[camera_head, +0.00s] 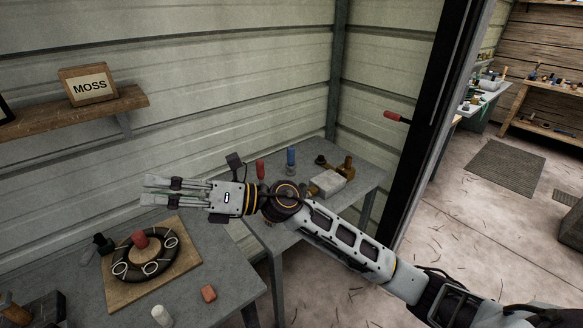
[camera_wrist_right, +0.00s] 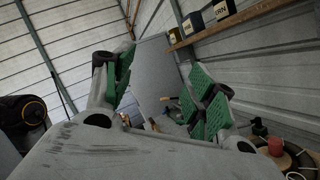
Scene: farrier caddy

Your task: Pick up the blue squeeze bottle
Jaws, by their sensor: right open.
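The blue squeeze bottle (camera_head: 291,160) stands upright on the grey corner table against the wall, in the head view. My right gripper (camera_head: 146,190) is open and empty, with its fingers pointing left above the nearer grey table. It is well to the left of the blue bottle and apart from it. In the right wrist view, its green finger pads (camera_wrist_right: 163,92) are spread with nothing between them. I cannot make out the blue bottle in that view. My left gripper does not show.
A red bottle (camera_head: 260,170), a white block (camera_head: 327,183) and brown items (camera_head: 347,166) share the corner table (camera_head: 369,181). The nearer table holds a wooden board (camera_head: 188,264) with a dark ring (camera_head: 173,262), and a red block (camera_head: 208,293). A shelf (camera_head: 122,103) juts from the wall.

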